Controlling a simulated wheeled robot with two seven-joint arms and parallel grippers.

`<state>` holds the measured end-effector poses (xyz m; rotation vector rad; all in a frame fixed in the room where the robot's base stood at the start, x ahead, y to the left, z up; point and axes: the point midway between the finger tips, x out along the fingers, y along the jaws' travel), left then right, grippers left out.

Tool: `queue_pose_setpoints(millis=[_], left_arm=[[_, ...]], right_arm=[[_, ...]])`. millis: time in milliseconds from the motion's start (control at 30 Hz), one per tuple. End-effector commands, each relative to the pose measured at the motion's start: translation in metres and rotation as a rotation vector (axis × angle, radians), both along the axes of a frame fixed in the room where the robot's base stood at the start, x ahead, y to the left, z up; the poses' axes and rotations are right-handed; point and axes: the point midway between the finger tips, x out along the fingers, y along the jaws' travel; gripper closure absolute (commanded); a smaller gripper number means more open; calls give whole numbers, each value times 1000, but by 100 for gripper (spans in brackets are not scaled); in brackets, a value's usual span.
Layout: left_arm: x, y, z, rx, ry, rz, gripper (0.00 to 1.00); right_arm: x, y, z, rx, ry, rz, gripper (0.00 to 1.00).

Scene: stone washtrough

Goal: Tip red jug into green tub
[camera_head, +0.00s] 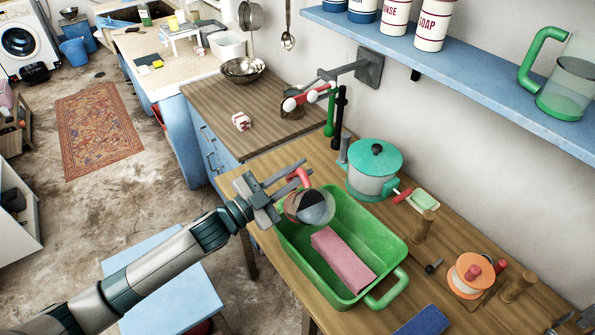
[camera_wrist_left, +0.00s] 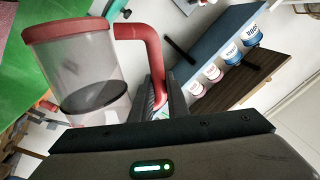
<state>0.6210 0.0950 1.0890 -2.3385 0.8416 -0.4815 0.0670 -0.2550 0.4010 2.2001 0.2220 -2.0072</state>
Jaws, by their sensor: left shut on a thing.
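The red jug (camera_head: 305,211) has clear walls, a red rim and a red handle, with a dark level inside. My left gripper (camera_head: 295,179) is shut on its handle and holds it above the back left end of the green tub (camera_head: 374,228). In the left wrist view the jug (camera_wrist_left: 85,70) hangs beside my gripper (camera_wrist_left: 160,97), and the tub (camera_wrist_left: 35,85) is at the upper left. I cannot tell its exact tilt, and no stream shows. A pink block (camera_head: 342,260) lies inside the tub. My right gripper is out of view.
A teal-lidded pot (camera_head: 373,165) stands close behind the tub. A soap dish (camera_head: 423,200), wooden pegs (camera_head: 425,225) and an orange spool (camera_head: 468,275) are to the right. A wall tap (camera_head: 310,97) is behind. A blue shelf (camera_head: 470,75) hangs above.

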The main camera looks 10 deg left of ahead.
Motion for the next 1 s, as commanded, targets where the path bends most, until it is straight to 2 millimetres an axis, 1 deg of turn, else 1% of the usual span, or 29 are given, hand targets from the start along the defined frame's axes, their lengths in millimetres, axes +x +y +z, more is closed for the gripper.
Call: queue_pose_setpoints(millis=[267,700,1000], left_arm=[[-2,-2,2,12,-19,-1,100],[-14,-12,4,107,-136,-1,100],[-14,-12,5,113,-143,-1,100]], right_arm=[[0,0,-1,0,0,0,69],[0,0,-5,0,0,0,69],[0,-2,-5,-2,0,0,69]])
